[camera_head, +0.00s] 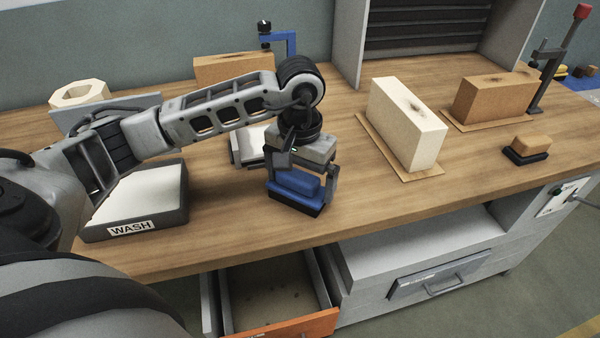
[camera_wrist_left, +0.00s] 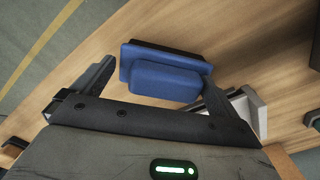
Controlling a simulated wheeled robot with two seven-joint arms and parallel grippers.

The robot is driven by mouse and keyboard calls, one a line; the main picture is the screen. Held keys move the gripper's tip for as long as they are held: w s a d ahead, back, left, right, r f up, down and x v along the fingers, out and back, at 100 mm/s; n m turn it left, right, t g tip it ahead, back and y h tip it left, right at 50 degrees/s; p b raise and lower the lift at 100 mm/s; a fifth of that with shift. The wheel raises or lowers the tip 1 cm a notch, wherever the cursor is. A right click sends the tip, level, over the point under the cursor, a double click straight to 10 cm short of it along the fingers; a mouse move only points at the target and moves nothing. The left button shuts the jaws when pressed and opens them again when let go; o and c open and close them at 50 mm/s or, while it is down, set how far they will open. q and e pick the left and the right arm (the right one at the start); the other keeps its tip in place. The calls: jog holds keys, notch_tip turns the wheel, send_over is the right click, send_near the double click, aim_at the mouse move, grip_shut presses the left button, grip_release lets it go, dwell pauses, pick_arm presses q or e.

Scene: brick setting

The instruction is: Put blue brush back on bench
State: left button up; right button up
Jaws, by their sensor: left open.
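The blue brush (camera_head: 295,190) sits on the wooden bench (camera_head: 380,210) near its front edge, with dark bristles underneath. It also shows in the left wrist view (camera_wrist_left: 165,75), lying on the wood between the two fingers. My left gripper (camera_head: 300,178) is open and points down over the brush, with a finger at each end of it. A gap shows by the left finger in the left wrist view (camera_wrist_left: 155,90); the right finger looks close to or touching the brush. My right gripper is not in view.
A tray labelled WASH (camera_head: 135,210) stands left of the brush. An open drawer (camera_head: 275,295) juts out below the bench edge. Bench right of the blue brush is clear.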

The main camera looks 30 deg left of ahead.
aim_at(300, 177)
pick_arm(q)
jog(key=shift+r, duration=0.25)
jog(key=shift+w+r, duration=0.1)
jog(key=shift+r, duration=0.25)
notch_tip(300, 177, up, 11)
dwell(0.3)
